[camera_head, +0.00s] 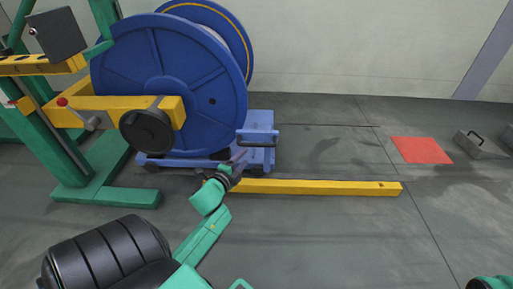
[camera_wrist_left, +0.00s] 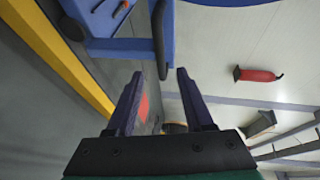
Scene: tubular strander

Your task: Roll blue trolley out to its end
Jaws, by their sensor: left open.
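The blue trolley (camera_head: 262,155) stands low on the floor under a large blue reel (camera_head: 170,75). At its right end is a raised frame with a dark handle bar (camera_head: 258,131). My left gripper (camera_head: 240,158) is open, just in front of the trolley's right end. In the left wrist view, the open fingers of my left gripper (camera_wrist_left: 156,85) point toward the dark handle bar (camera_wrist_left: 160,38), which lies just beyond the fingertips. Nothing is between the fingers. Contact with the bar cannot be told. My right gripper does not show.
A yellow rail (camera_head: 320,187) runs along the floor to the right. A green and yellow stand (camera_head: 110,165) is at left. A red floor patch (camera_head: 420,150) and a grey block (camera_head: 480,145) lie at right.

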